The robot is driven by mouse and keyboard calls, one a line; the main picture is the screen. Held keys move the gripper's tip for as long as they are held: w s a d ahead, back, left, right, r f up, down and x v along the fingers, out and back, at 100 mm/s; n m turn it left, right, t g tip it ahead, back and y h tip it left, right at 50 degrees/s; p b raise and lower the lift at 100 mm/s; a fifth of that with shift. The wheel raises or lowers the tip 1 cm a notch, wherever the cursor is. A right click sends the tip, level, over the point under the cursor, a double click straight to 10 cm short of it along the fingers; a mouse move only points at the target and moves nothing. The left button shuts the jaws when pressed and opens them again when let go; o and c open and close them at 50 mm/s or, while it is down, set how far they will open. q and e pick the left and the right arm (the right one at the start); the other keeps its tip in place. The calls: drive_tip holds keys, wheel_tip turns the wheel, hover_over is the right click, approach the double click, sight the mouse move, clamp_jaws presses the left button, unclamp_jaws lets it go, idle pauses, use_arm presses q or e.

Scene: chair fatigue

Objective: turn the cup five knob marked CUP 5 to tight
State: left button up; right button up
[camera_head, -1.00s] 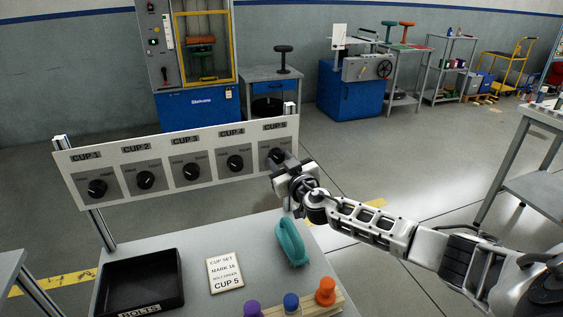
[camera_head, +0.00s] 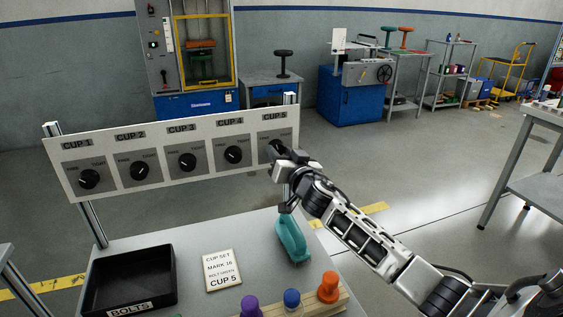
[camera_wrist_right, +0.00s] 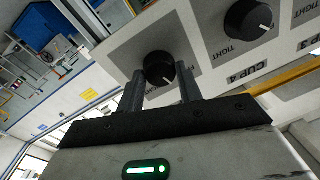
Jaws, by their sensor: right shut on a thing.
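The white panel (camera_head: 110,176) carries a row of black knobs labelled CUP 1 to CUP 5. The CUP 5 knob (camera_wrist_right: 159,68) is at the panel's right end; in the head view my right gripper (camera_head: 277,151) covers much of it. In the right wrist view, my right gripper (camera_wrist_right: 160,86) has one finger on each side of this knob and is shut on it. A short white pointer mark shows on the knob's face, near the word TIGHT on its grey plate. My left gripper is not in view.
The CUP 4 knob (camera_head: 233,155) is the close neighbour on the left. Below the panel, the table holds a black BOLTS tray (camera_head: 172,275), a CUP 5 card (camera_head: 223,270), a teal handled object (camera_head: 291,238) and a wooden rack with coloured knobs (camera_head: 328,287).

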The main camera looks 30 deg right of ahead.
drive_tip(key=m, duration=0.4)
drive_tip(key=m+p, duration=0.1)
drive_tip(key=m, duration=0.3)
drive_tip(key=shift+h, duration=0.4)
drive_tip(key=m+p, duration=0.1)
drive_tip(key=m, duration=0.2)
drive_tip(key=shift+m+h+p, duration=0.3)
drive_tip(key=shift+m+p, duration=0.05)
drive_tip(key=shift+m, duration=0.05)
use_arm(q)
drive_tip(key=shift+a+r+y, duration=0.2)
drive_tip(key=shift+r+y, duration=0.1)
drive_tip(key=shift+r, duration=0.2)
use_arm(e)
drive_tip(key=shift+m, duration=0.6)
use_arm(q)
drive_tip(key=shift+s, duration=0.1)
use_arm(e)
drive_tip(key=shift+m, duration=0.3)
drive_tip(key=o, duration=1)
drive_tip(key=shift+a+f, duration=0.1)
drive_tip(key=v, duration=1.5)
drive_tip(key=shift+s+a+f, duration=0.15)
drive_tip(key=shift+s+f, duration=0.05)
drive_tip(key=shift+s, duration=0.15)
